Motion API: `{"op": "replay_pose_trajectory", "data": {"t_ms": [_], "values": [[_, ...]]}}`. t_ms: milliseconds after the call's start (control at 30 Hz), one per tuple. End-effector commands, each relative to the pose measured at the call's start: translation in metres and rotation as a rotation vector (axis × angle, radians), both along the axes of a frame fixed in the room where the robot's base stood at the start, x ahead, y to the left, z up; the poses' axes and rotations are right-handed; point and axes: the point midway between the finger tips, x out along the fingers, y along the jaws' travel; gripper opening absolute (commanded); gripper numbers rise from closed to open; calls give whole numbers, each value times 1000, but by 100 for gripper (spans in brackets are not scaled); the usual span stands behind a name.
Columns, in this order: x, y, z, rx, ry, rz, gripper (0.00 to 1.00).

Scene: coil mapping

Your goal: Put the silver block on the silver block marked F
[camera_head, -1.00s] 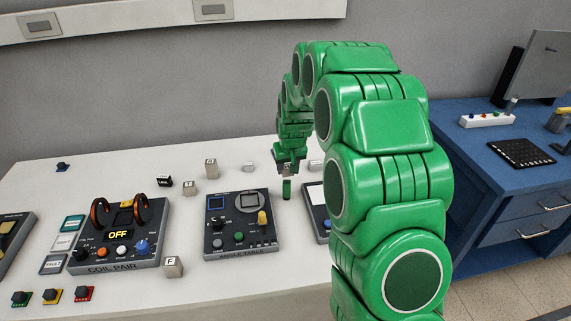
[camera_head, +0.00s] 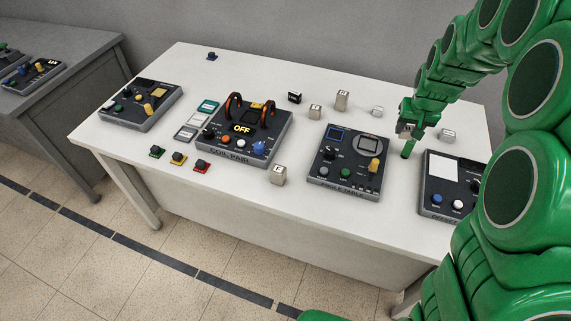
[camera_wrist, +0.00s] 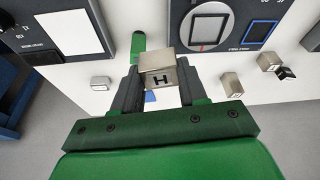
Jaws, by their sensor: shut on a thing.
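A silver block with a dark H (camera_wrist: 158,76) is held between the jaws of my gripper (camera_wrist: 160,90) in the wrist view. In the head view my gripper (camera_head: 407,138) is over the white table, behind and right of the angle table box; the block in it is hard to make out there. The silver block marked F (camera_head: 278,176) stands on the table near its front edge, between the coil pair box and the angle table box. Its top looks bare. My gripper is well apart from it, to the right and farther back.
The coil pair box (camera_head: 240,140) and angle table box (camera_head: 344,165) flank the F block. A tall silver block (camera_head: 342,99), a shorter silver block (camera_head: 315,111) and a black block (camera_head: 295,97) stand behind. Another dark box (camera_head: 450,185) lies right.

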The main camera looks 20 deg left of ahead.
Motion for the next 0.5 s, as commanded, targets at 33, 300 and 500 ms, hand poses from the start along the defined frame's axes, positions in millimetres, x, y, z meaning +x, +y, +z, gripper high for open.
{"op": "replay_pose_trajectory", "data": {"t_ms": [33, 300, 500], "values": [[-7, 15, 4, -1, -1, 16, 9], [-53, 86, 18, 2, 5, 72, 9], [-90, 129, 27, 0, 5, 112, 9]]}}
